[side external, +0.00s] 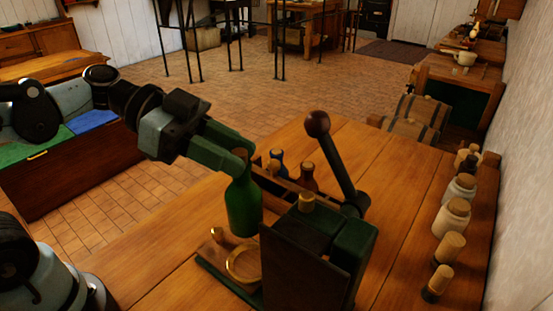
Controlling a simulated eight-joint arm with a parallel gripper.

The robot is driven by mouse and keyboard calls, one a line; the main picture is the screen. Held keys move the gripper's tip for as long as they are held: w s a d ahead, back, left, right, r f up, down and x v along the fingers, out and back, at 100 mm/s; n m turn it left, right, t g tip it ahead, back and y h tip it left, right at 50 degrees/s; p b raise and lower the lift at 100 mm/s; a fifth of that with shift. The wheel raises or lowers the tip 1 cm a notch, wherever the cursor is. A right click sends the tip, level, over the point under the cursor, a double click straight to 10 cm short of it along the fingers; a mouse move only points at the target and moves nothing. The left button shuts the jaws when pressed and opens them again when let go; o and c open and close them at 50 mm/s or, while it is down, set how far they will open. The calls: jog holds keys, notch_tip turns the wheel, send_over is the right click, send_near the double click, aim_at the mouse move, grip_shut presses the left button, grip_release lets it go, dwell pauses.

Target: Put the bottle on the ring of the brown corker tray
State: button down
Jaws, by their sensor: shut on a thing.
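A green bottle (243,205) hangs upright in my gripper (243,160), which is shut on it near its neck. The bottle's base is in the air, just above and behind the ring (243,264) as seen from this side. The ring is a pale, round rim on the tray (212,262) of the corker, at its left foot. The corker (325,250) is a dark green and brown block with a long lever (336,165) ending in a brown ball. Its front panel hides part of the tray's right side.
Several corked small bottles (308,177) stand in a wooden rack behind the corker. A row of jars (452,218) and cork-topped pots lines the table's right edge by the wall. The table (160,240) is bare left of the corker.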

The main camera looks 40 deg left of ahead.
aim_at(236, 209)
jog(key=shift+f, duration=5.4)
jog(key=c, duration=0.8)
grip_release()
